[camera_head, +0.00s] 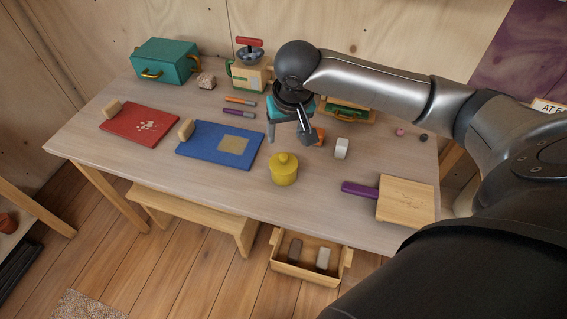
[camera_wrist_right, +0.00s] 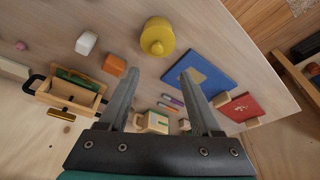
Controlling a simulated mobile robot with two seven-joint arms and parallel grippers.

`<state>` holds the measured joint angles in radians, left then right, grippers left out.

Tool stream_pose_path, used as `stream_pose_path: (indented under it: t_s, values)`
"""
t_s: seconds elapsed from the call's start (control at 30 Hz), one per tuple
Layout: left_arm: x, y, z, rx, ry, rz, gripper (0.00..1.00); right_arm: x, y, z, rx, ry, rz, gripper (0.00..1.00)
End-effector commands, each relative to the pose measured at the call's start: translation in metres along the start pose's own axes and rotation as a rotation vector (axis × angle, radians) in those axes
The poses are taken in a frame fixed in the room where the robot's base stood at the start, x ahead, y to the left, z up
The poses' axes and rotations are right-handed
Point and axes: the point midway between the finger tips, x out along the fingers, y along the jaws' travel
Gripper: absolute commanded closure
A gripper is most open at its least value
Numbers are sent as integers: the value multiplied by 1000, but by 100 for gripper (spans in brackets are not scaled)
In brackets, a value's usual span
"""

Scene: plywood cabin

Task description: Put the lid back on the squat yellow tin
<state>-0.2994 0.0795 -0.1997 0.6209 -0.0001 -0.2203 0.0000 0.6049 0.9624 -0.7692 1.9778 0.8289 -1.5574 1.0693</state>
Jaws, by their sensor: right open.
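The squat yellow tin (camera_head: 284,178) stands upright on the table, right of the blue board. Its yellow lid (camera_head: 285,160), with a round knob, sits on top of it and looks level. In the right wrist view the tin (camera_wrist_right: 152,24) and its lid (camera_wrist_right: 157,46) show beyond the fingertips. My right gripper (camera_head: 290,138) is open and empty, above the table and a little behind the tin, apart from it. The wrist view shows nothing between its fingers (camera_wrist_right: 161,75). My left gripper is not in view.
A blue board (camera_head: 205,152) and red board (camera_head: 130,117) lie left of the tin. A white block (camera_head: 341,148) and orange block (camera_head: 320,136) stand behind it. A wooden board with a purple handle (camera_head: 405,202) lies right.

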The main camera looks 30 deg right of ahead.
Motion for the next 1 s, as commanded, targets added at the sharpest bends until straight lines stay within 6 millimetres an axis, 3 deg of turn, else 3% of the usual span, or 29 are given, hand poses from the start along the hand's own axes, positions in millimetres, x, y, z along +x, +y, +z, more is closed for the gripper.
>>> stream_pose_path:
  t_s: [0.1,0.3,0.47,0.8,1.0]
  values:
    - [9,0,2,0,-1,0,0,30,0,2,0,-4,3,35]
    - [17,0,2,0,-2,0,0,66,0,1,-1,-2,1,35]
    - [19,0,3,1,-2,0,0,76,0,0,-2,0,0,35]
    - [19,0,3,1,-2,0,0,78,1,0,-2,0,1,35]
    - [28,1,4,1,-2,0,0,105,5,0,-1,-2,2,35]
